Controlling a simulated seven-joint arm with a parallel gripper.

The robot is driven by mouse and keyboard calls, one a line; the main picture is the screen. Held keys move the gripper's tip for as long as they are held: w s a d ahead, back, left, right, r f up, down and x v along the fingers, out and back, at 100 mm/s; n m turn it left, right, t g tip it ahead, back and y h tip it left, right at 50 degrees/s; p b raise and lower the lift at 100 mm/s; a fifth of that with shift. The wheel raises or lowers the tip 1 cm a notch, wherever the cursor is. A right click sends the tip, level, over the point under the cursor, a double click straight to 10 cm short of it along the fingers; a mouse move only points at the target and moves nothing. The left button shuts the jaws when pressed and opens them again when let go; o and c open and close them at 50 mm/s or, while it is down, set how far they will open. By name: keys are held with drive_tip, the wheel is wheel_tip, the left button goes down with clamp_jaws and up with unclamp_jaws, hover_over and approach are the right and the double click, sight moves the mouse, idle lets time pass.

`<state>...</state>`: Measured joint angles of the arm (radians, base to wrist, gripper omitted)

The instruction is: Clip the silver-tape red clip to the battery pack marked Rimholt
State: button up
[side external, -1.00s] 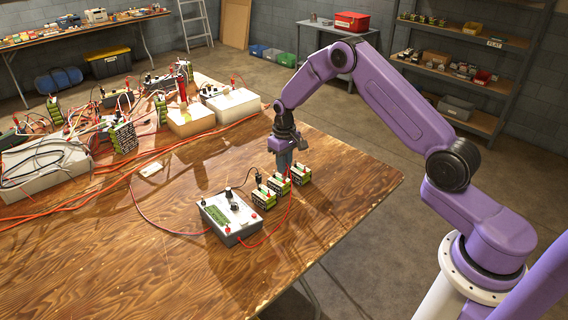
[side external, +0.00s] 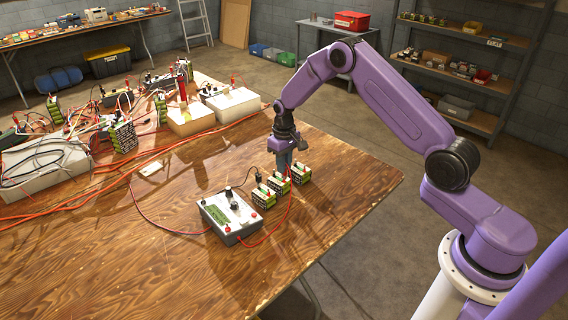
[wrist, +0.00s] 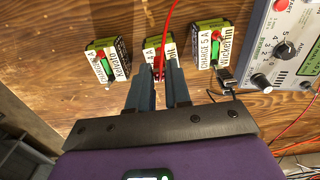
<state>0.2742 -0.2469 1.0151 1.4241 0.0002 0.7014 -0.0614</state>
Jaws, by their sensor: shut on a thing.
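My gripper (wrist: 157,72) is shut on a red clip (wrist: 159,64) with a red lead (wrist: 167,22) running up from it. The clip is at the middle battery pack (wrist: 152,44); whether its jaws grip the pack's terminal cannot be told. The fingers hide most of that pack's label, so its name is unreadable. The left pack (wrist: 108,60) has a blurred name; the right pack (wrist: 211,48) reads roughly "Wickelfin". Silver tape cannot be made out. In the side view my gripper (side external: 284,162) points down over the row of packs.
The grey charger box (side external: 230,217) with knobs stands beside the packs, leads running from it. A dark plug and cable (wrist: 226,79) lie at the right pack. Tangled red wires and other equipment fill the table's far left. The wooden table's front (side external: 170,270) is clear.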

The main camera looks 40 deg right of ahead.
idle(0.3)
drive_tip(key=o, duration=0.9)
drive_tip(key=shift+o, duration=0.9)
drive_tip(key=shift+r, duration=3.7)
